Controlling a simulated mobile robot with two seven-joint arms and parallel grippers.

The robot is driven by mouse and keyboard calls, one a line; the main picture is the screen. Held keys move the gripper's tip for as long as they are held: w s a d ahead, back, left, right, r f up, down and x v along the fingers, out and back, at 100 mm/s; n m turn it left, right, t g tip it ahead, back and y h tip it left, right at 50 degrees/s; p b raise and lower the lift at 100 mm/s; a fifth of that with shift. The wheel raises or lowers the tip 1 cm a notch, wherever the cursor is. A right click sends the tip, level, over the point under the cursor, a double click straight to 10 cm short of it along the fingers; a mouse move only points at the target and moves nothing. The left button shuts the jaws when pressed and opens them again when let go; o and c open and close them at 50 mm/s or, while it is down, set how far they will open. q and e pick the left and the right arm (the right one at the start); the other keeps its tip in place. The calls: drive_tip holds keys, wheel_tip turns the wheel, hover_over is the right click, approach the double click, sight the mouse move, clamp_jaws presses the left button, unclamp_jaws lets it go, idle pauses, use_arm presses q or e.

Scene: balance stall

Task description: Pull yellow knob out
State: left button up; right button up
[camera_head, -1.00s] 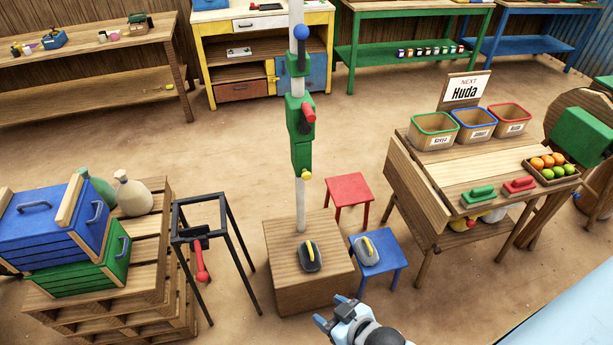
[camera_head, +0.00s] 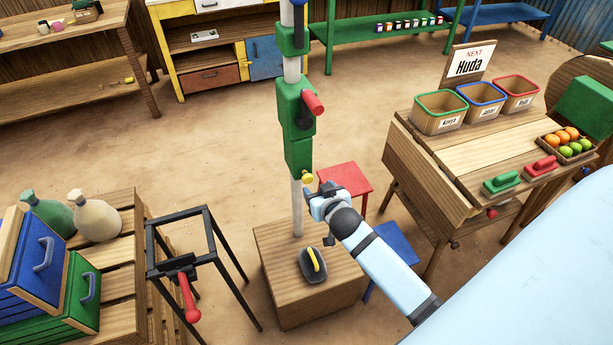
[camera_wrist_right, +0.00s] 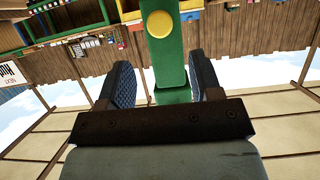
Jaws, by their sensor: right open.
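The yellow knob (camera_head: 307,178) sticks out low on the side of the green housing (camera_head: 298,125), which is mounted on a pale upright post. My right gripper (camera_head: 322,194) is just below and to the right of the knob in the head view. In the right wrist view the knob (camera_wrist_right: 160,24) is a round yellow disc on the green housing, beyond the fingertips. The two dark fingers (camera_wrist_right: 167,80) are apart with nothing between them that they hold. The gripper appears not to touch the knob. My left gripper is not in view.
A red handle (camera_head: 313,103) juts from the housing above the knob. A wooden box (camera_head: 310,302) with a weight (camera_head: 313,266) on it stands at the post's foot. A red stool (camera_head: 347,175) and a blue stool (camera_head: 398,243) stand close by. A black frame (camera_head: 203,240) is to the left.

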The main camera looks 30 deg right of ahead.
sight(309, 179)
drive_tip(key=x, duration=0.9)
drive_tip(key=shift+w+f, duration=0.15)
drive_tip(key=shift+w, duration=0.05)
